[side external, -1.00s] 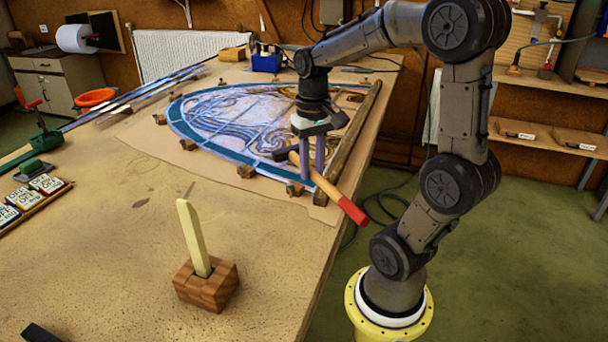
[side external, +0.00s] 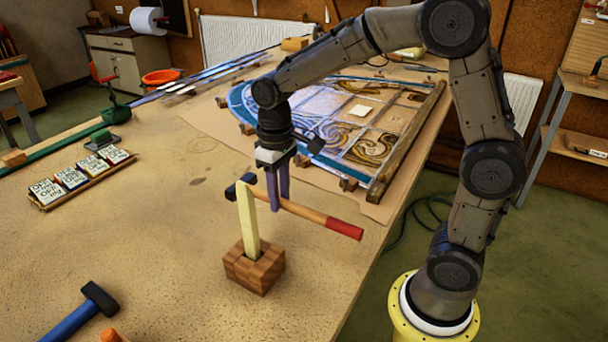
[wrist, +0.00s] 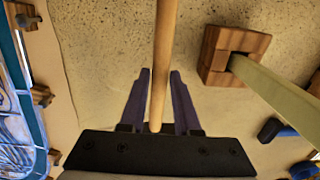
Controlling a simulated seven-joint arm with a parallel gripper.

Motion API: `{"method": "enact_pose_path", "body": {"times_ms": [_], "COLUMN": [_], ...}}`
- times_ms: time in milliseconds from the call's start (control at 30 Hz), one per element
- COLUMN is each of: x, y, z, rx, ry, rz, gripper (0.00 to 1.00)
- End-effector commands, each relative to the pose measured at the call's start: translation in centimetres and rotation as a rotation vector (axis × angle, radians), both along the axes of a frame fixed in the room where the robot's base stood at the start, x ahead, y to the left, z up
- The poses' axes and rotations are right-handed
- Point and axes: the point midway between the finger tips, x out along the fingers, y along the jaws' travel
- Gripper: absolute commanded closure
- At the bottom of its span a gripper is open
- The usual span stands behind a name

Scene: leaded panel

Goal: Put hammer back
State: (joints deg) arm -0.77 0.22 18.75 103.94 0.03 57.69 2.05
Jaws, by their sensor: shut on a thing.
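A hammer with a pale wooden handle (side external: 304,212), a red grip end (side external: 345,229) and a dark blue head (side external: 238,187) hangs roughly level above the bench. My gripper (side external: 279,208) is shut on its handle between the head and the red end. In the wrist view, the handle (wrist: 164,60) runs up the picture between the fingers (wrist: 160,74); the head and red end are not visible there. A second hammer, with a dark head (side external: 100,299) and blue handle (side external: 69,324), lies at the bench's near left.
A wooden block (side external: 255,268) with an upright pale strip (side external: 247,222) stands close by; the strip overlaps the held hammer in the side view. The leaded panel (side external: 355,110) lies behind. A tray of lettered blocks (side external: 75,181) is at left. Bare bench (side external: 165,240) lies between.

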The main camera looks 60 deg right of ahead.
Motion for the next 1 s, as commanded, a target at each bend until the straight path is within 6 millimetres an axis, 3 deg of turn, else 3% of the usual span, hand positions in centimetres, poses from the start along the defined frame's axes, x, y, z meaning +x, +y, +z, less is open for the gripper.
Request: {"method": "enact_pose_path", "body": {"times_ms": [267,700,1000], "x": [0.0,-0.1,0.0], "y": [0.8,0.8,0.8], "z": [-1.1,-5.7,-7.5], "rx": [0.0,0.0,0.0], "ry": [-0.001,0.001,-0.001], "rz": [0.024,0.022,0.022], "gripper": [1.0,1.0,1.0]}}
